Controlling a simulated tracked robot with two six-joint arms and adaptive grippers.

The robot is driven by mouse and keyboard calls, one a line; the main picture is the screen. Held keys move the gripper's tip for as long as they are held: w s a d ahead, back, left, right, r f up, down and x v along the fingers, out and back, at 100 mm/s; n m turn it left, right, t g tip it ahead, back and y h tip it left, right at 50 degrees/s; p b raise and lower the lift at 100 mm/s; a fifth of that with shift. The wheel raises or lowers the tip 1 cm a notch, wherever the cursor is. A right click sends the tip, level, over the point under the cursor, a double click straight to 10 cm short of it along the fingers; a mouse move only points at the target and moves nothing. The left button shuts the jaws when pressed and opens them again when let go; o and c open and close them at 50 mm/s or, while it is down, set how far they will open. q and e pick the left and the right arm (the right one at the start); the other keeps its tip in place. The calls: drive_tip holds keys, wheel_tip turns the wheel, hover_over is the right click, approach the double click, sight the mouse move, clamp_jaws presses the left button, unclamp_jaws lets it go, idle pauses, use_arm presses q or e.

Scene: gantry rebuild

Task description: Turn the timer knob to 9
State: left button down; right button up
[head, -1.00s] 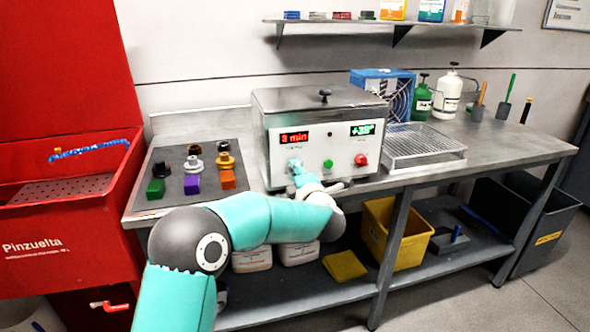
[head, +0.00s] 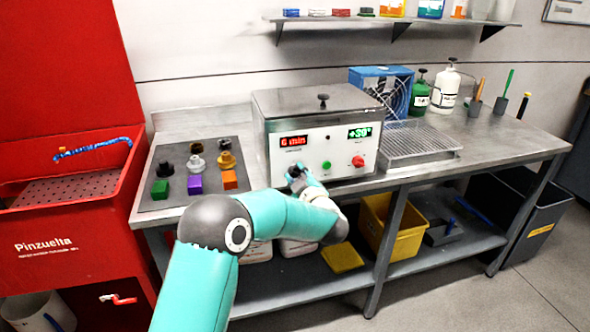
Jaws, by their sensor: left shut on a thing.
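The timer knob is on the front panel of the grey box-shaped machine (head: 322,105), under the left red display (head: 294,141). That display seems to read 6 min, though its digit is blurred. My left gripper (head: 297,173) is at the lower left of the panel, shut on the timer knob, which its fingers mostly hide. My teal left arm reaches up to it from below. My right gripper is not in view.
A dark mat (head: 196,172) with several coloured blocks and knobs lies left of the machine. A wire rack (head: 415,143) stands to its right. A red sink cabinet (head: 70,240) is at the far left. A yellow bin (head: 393,228) is on the lower shelf.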

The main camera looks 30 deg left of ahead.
use_arm(q)
drive_tip(key=shift+d+f+m+p, duration=0.15)
drive_tip(key=shift+m+p, duration=0.6)
drive_tip(key=shift+m, duration=0.95)
drive_tip(key=shift+f+m+p, duration=0.15)
drive_tip(key=shift+m+p, duration=0.65)
drive_tip(key=shift+m, duration=0.9)
drive_tip(key=shift+d+f+m+p, duration=0.15)
drive_tip(key=shift+m+p, duration=0.6)
drive_tip(key=shift+m, duration=0.95)
drive_tip(key=shift+a, duration=0.1)
drive_tip(key=c, duration=0.8)
unclamp_jaws()
drive_tip(key=shift+a+r+y, duration=0.1)
drive_tip(key=shift+r+y, duration=0.05)
drive_tip(key=shift+y, duration=0.15)
drive_tip(key=shift+r, duration=0.1)
drive_tip(key=v, duration=1.2)
